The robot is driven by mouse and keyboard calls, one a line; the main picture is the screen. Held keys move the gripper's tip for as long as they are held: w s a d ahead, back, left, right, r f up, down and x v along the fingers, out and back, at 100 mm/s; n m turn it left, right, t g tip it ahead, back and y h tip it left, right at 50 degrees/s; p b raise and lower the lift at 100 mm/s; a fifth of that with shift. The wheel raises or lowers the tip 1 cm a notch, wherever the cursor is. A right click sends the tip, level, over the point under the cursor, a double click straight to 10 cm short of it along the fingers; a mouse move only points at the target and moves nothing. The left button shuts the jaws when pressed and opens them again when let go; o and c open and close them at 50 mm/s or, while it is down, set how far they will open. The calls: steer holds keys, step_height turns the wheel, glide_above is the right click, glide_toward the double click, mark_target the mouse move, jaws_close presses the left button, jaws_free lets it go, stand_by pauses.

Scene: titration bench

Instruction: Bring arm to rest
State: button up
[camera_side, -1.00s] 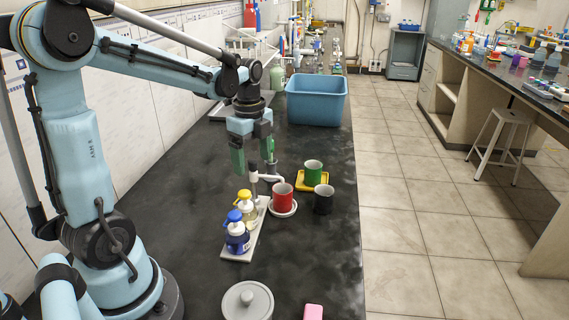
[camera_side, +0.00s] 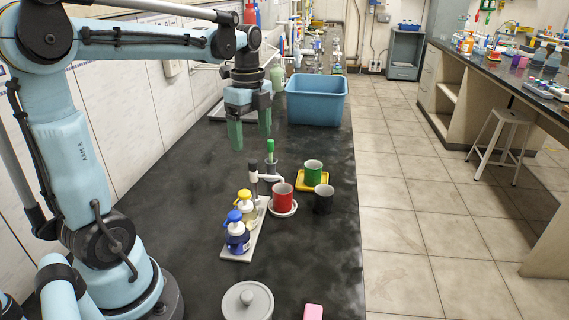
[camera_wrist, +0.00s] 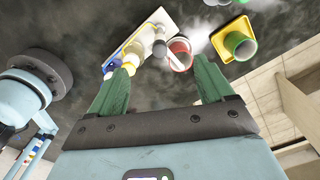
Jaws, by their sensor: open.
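My gripper (camera_side: 250,136) hangs in the air above the black bench, its two green fingers apart and empty. Below it and a little to its right stand a small stand with a grey-capped post (camera_side: 253,172) and a green-handled tool (camera_side: 270,152). In the wrist view my gripper (camera_wrist: 160,85) shows its green fingers spread, with nothing between them. The red mug (camera_wrist: 180,52) and the yellow-topped bottle (camera_wrist: 132,56) show beyond the fingertips.
Blue-topped (camera_side: 236,236) and yellow-topped (camera_side: 245,205) bottles stand on a white base. A blue bin (camera_side: 316,103) stands behind.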

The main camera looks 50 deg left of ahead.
steer(key=shift+r, duration=0.35)
steer(key=shift+s+d+n, duration=0.1)
steer(key=shift+d+n, duration=0.3)
steer(key=shift+d, duration=0.1)
steer(key=s+d+f+n+t, duration=0.2)
steer(key=d+n+t, duration=0.1)
steer(key=d+n, duration=0.3)
steer(key=s+d+f+n+t, duration=0.1)
steer(key=d+f+n+t, duration=0.2)
steer(key=d+n, duration=0.4)
steer(key=shift+s+d+n+t, duration=0.2)
steer(key=shift+s+n+t, duration=0.2)
steer(key=shift+n+t, duration=0.2)
